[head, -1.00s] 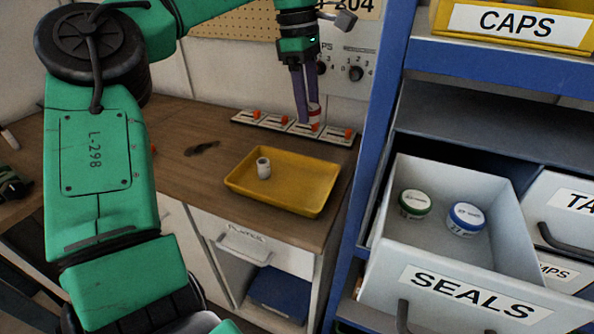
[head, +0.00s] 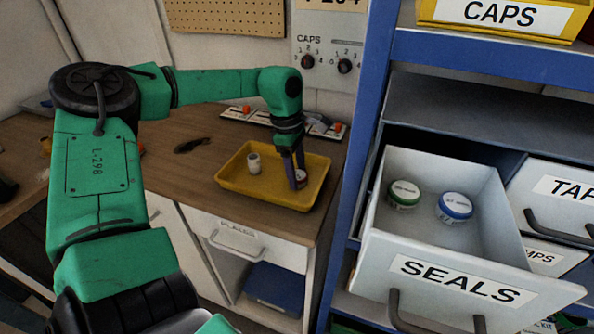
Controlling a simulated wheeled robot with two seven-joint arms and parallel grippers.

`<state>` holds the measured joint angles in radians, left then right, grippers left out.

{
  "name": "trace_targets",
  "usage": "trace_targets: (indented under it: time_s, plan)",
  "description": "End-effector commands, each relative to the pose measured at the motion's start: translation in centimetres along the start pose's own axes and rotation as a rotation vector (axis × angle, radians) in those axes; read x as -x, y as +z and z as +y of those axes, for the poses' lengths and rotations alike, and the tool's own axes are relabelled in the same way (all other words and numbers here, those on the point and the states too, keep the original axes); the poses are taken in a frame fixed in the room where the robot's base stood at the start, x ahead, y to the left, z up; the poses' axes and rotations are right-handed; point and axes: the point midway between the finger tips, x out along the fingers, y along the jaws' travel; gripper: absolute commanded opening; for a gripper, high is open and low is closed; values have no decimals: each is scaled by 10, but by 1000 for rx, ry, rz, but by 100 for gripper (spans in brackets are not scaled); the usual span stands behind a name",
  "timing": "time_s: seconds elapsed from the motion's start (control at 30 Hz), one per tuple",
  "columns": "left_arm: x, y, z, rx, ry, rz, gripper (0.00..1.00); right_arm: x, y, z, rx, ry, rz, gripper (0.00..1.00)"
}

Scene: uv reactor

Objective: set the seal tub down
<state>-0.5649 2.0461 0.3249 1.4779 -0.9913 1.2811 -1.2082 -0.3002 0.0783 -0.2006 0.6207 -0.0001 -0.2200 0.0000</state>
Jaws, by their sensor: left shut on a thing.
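My left gripper (head: 296,176) points down over the right part of the yellow tray (head: 262,194) on the wooden bench. It is shut on the seal tub (head: 300,178), a small tub mostly hidden by the fingers. The tub is low, at or just above the tray floor; I cannot tell whether it touches. A small white cylinder (head: 254,164) stands in the left part of the tray. My right gripper is not in view.
A blue rack post (head: 362,150) stands between bench and drawer.

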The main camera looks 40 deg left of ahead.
Motion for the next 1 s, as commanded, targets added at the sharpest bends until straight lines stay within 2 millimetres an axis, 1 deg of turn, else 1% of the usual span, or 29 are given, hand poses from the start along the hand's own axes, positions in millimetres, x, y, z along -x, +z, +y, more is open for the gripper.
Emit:
trace_targets:
  time_s: [0.07, 0.1, 0.17, 0.2, 0.43, 0.53, 0.57, 0.67, 0.9, 1.0]
  plan:
    - [-3, 0, 0, 0, 0, 0, 5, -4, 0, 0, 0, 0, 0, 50]
    - [-3, 0, 0, 0, 0, 0, 62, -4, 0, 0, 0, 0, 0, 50]
    - [-2, 0, 0, 0, 0, 0, 85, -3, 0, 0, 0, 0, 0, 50]
    - [-2, 0, 0, 0, 0, 0, 88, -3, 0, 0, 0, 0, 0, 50]
    - [-2, 0, 0, 0, 0, 0, 88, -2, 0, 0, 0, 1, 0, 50]
    - [4, 0, 0, 0, 0, 0, 88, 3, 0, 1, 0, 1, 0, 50]
    - [5, 0, 1, 0, 2, 0, 88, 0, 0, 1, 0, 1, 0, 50]
    - [22, 0, 1, 0, 5, 0, 88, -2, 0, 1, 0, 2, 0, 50]
    - [89, 0, 1, 1, 5, 1, 88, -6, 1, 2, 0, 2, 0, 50]
    - [109, 0, 1, 2, 2, 2, 88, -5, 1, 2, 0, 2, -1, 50]
